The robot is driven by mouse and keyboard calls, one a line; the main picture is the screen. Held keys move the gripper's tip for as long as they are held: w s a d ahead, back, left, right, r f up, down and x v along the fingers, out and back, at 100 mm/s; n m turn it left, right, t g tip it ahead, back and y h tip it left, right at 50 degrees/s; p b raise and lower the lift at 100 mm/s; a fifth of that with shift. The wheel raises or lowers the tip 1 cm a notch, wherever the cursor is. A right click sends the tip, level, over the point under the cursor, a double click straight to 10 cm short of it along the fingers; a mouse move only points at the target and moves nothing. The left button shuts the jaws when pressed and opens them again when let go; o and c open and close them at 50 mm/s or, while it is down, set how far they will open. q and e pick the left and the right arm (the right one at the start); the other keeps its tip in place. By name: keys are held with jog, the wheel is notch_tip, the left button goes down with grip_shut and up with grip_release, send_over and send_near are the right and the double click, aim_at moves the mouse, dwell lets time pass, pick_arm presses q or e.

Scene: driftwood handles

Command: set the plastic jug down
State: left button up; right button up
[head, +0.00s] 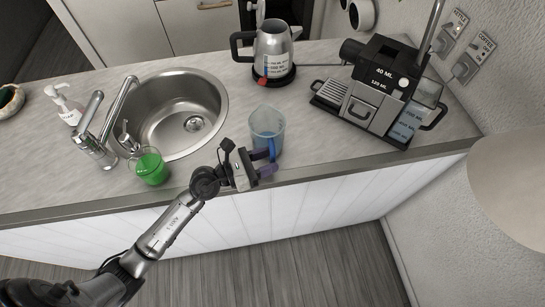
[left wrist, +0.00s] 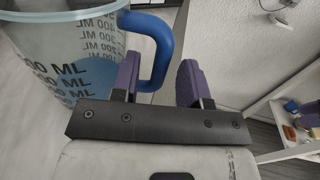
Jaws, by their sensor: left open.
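The plastic jug (head: 266,126) is clear with a blue handle and stands upright on the counter near its front edge, right of the sink. In the left wrist view the jug (left wrist: 60,55) fills the left side, with volume marks on its wall. My left gripper (head: 265,162) is at the jug's front side, beside the handle. Its purple fingers (left wrist: 160,82) are open. The blue handle (left wrist: 163,50) shows between the two fingers; whether either touches it I cannot tell. My right gripper is not in view.
A kettle (head: 273,50) stands behind the jug, and a coffee machine (head: 378,88) is to the right. The counter (head: 325,152) is clear right of the jug.

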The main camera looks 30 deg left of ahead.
pick_arm(q)
jog(key=b+v, duration=0.1)
jog(key=v, duration=0.8)
jog(key=shift+f+b, duration=0.1)
jog(key=shift+b, duration=0.2)
jog(key=shift+s+a, duration=0.4)
jog(key=shift+s, duration=0.15)
jog(key=shift+r, duration=0.2)
